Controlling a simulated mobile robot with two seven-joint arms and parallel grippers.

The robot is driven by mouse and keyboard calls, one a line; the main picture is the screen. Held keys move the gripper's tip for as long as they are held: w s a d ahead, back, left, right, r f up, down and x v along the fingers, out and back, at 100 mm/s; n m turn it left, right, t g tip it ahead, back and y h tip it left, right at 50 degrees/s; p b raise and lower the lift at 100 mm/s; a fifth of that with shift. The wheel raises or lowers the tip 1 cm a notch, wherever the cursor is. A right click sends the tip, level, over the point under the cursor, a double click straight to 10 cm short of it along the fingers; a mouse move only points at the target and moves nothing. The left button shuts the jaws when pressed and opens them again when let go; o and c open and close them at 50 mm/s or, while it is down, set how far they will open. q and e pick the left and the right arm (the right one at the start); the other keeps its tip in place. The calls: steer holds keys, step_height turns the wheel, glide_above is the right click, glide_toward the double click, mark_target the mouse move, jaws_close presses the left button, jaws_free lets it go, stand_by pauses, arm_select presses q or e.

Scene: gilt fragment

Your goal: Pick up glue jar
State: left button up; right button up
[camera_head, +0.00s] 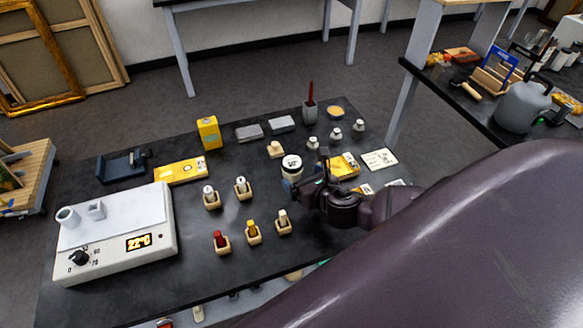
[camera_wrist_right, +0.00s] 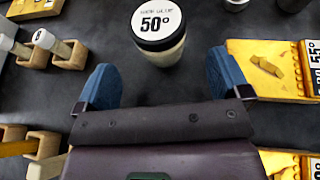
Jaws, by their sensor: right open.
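The glue jar (camera_head: 291,163) stands upright on the dark worktop, with a white lid and a body partly hidden by my right gripper in the head view. In the right wrist view the jar (camera_wrist_right: 158,30) shows a lid marked 50° and a pale body. My right gripper (camera_wrist_right: 162,82) is open, with its two blue fingertips spread and nothing between them. The jar lies just beyond the fingertips, roughly centred on the gap. In the head view my right gripper (camera_head: 308,187) is right beside the jar. My left gripper is not in view.
A heater box (camera_head: 120,250) reading 22° stands at the left. Small white-capped bottles (camera_head: 335,137) stand behind the jar.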

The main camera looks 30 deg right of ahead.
mark_target(292, 168)
steer(key=shift+r+x, duration=0.15)
steer(key=shift+x, duration=1.5)
steer(key=shift+r+x, duration=0.1)
steer(key=shift+x, duration=1.5)
steer(key=shift+w, duration=0.1)
steer(key=c, duration=1.1)
steer(key=shift+r, duration=0.1)
